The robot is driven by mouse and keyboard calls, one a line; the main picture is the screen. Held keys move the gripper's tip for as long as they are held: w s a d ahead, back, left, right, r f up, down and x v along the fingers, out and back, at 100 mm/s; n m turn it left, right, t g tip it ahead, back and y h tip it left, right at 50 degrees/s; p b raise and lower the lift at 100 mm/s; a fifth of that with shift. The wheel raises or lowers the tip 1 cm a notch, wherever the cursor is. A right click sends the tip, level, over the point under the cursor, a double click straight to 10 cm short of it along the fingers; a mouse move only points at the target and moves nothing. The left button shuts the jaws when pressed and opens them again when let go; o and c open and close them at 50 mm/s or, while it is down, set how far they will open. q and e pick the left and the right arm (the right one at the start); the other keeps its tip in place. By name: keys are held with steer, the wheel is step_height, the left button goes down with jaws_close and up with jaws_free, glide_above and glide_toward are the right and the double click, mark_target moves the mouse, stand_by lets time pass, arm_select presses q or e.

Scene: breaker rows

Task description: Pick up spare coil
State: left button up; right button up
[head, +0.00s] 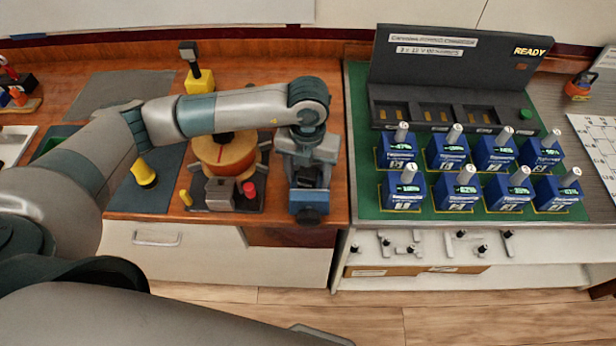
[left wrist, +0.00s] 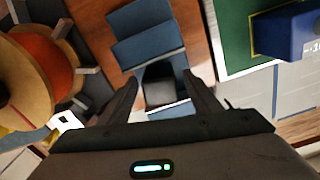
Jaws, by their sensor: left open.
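My left gripper (head: 309,192) points down over the wooden counter, just right of the orange spool. It is open. In the left wrist view its fingers (left wrist: 163,82) stand on either side of a dark block with a pale edge (left wrist: 166,88) on a blue stepped piece (left wrist: 150,38). I cannot tell whether the fingers touch it. In the head view a blue piece (head: 309,215) shows below the fingers, mostly hidden by them. No label shows which piece is the spare coil. My right gripper is not in view.
An orange spool on a winder (head: 224,157) stands close left, with a red knob (head: 249,189) at its front. Right, a green mat (head: 365,205) holds several blue units before a dark charger (head: 440,62). A yellow piece (head: 143,173) stands on the mat at left.

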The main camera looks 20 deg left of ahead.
mark_target(308, 172)
arm_select(q)
steer(key=c, duration=1.3)
steer(key=shift+r, duration=0.15)
steer(key=shift+w+r, duration=0.1)
steer(key=shift+r, duration=0.1)
step_height(308, 172, up, 8)
steer(key=b, duration=0.4)
steer(key=shift+d+r, duration=0.1)
steer(key=shift+r, duration=0.6)
